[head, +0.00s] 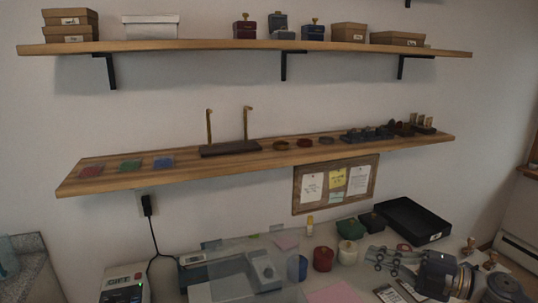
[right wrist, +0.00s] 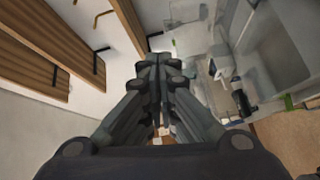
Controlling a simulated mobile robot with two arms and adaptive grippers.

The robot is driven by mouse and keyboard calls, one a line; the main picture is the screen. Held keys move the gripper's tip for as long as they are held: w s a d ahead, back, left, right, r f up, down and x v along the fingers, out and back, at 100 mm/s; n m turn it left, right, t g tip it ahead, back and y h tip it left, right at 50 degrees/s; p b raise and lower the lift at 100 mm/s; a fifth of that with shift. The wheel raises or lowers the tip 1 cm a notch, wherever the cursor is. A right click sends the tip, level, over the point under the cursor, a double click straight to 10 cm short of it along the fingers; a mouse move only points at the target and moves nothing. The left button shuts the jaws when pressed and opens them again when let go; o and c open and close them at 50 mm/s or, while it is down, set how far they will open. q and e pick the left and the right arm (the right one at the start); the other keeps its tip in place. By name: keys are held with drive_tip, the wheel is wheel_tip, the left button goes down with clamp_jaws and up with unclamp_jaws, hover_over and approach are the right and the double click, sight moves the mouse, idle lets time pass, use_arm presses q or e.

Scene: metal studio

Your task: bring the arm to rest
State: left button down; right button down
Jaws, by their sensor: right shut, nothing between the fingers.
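My right gripper (head: 374,258) shows at the lower right of the head view, in front of the workbench, with its fingers pointing left. In the right wrist view the two dark fingers of the right gripper (right wrist: 159,66) lie together in the middle, shut with nothing between them. My left gripper and left arm do not show in either view. The task names no other object.
A bench carries a scale (head: 262,270), a red pot (head: 322,259), a green container (head: 350,229) and a black tray (head: 412,220). Two wooden shelves, upper (head: 215,46) and lower (head: 230,165), hold boxes and small items. A notice board (head: 336,184) hangs beneath.

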drive_tip(key=s+f+m+t+h, duration=0.1)
drive_tip(key=s+f+m+h, duration=0.4)
drive_tip(key=f+m+h, duration=0.45)
drive_tip(key=s+f+m+t+h, duration=0.2)
drive_tip(key=s+f+m+h, duration=0.35)
drive_tip(key=f+m, duration=0.65)
drive_tip(key=s+a+f+m+g, duration=0.25)
drive_tip(key=s+g, duration=0.25)
drive_tip(key=s, duration=0.6)
drive_tip(key=s+a+f+m+g, duration=0.1)
drive_tip(key=s+f+g, duration=0.25)
drive_tip(key=s, duration=0.75)
wheel_tip(320, 180, down, 27)
drive_tip(key=s+g, duration=0.2)
drive_tip(key=s+d+f+g, duration=0.1)
drive_tip(key=s+d+f, duration=0.2)
drive_tip(key=s+f, duration=1.2)
drive_tip(key=shift+s, duration=0.5)
